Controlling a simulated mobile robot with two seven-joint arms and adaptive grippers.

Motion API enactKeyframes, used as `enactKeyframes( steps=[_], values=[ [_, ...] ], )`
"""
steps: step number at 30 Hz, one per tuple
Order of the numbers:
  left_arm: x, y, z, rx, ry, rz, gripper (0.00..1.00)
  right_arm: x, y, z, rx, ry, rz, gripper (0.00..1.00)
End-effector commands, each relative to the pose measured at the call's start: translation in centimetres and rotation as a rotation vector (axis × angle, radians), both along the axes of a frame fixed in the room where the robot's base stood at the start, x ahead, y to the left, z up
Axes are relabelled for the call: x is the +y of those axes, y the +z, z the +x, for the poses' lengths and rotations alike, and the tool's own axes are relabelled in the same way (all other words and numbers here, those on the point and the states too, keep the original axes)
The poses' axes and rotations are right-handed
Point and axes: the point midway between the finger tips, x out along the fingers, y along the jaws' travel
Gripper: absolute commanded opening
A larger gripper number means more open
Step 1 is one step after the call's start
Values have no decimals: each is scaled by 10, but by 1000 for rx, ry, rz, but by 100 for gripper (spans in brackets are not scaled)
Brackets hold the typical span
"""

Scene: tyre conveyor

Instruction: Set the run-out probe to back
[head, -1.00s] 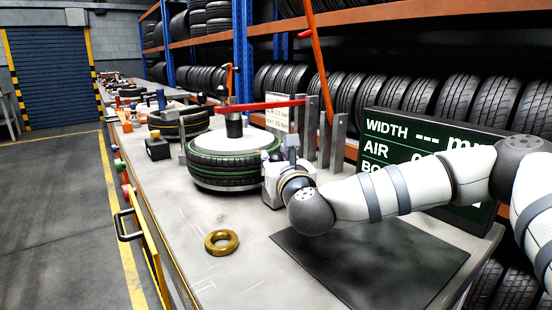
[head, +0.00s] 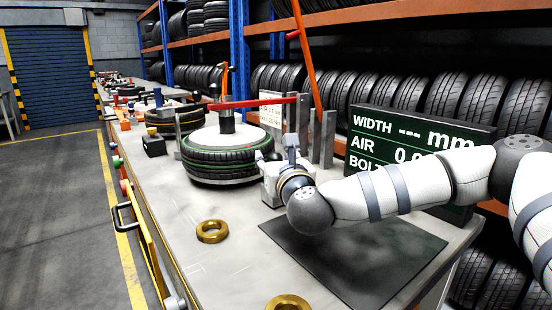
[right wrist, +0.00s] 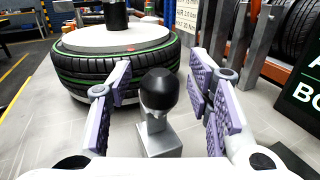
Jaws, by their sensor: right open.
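In the right wrist view a lever with a rounded black knob (right wrist: 158,90) stands on a grey metal block (right wrist: 160,140). I take it to be the run-out probe's control, but no label shows. My right gripper (right wrist: 160,98) is open, with its purple-padded fingers on either side of the knob and gaps on both sides. My left gripper is not in view.
A red bar (head: 258,103) crosses above the tyre to grey posts (head: 322,138). A dark mat (head: 350,255) lies under my right arm. Brass rings (head: 212,231) and (head: 290,302) lie on the bench. A display board (head: 420,132) stands behind my arm.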

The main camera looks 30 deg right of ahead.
Motion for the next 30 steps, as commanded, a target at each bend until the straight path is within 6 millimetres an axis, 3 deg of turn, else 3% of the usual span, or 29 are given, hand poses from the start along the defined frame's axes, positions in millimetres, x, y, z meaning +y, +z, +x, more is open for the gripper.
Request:
enactKeyframes(
  steps=[4, 12, 15, 20, 30],
  values=[
    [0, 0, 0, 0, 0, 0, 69, 6, 0, -19, 1, 3, 1, 46],
    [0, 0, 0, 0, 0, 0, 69, 23, 0, -88, 1, 4, 0, 46],
    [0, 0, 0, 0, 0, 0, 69, 28, 0, -105, 1, 2, 0, 46],
    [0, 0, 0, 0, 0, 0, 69, 30, 0, -116, 0, 0, 0, 46],
    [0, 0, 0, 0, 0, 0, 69, 30, 0, -116, 0, 0, 0, 46]
  ],
)
